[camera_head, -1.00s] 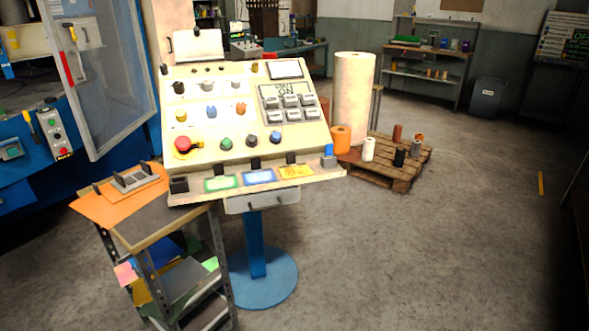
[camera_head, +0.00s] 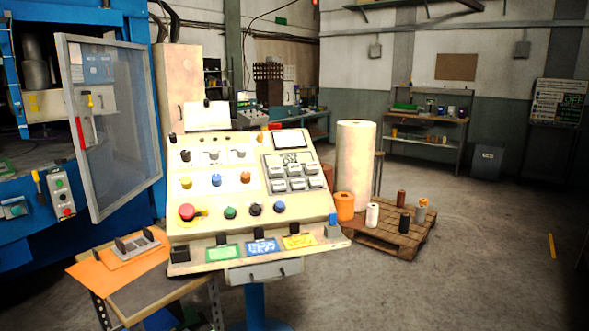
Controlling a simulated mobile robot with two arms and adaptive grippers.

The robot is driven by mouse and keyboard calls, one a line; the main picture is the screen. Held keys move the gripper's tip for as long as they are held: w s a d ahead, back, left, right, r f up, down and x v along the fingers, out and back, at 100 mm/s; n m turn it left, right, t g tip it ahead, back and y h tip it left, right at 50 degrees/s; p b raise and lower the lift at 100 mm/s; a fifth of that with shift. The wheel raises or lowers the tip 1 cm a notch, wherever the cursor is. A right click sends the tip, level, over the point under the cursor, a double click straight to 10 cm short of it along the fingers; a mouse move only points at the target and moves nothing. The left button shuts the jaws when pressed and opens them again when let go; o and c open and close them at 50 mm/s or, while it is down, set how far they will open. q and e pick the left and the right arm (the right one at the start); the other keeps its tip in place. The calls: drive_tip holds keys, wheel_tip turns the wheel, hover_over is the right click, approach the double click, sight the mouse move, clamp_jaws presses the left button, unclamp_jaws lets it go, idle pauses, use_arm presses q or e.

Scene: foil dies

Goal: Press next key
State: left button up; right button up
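A cream control console (camera_head: 200,232) stands on a blue pedestal left of centre in the head view. Its sloped panel carries a small block of grey keys (camera_head: 292,178) at the right, under a display (camera_head: 292,158). I cannot read the labels on the keys. A red mushroom button (camera_head: 187,212) sits at the panel's lower left, with a green knob (camera_head: 230,212), a black knob (camera_head: 255,209) and a blue knob (camera_head: 279,207) to its right. Green, blue and yellow cards stand on the front ledge. Neither of my grippers is in view.
A side table (camera_head: 140,290) with orange sheets stands left of the console. A blue machine with an open clear door (camera_head: 125,150) is at the far left. A pallet (camera_head: 385,238) with rolls lies to the right. The floor (camera_head: 470,280) at the right is clear.

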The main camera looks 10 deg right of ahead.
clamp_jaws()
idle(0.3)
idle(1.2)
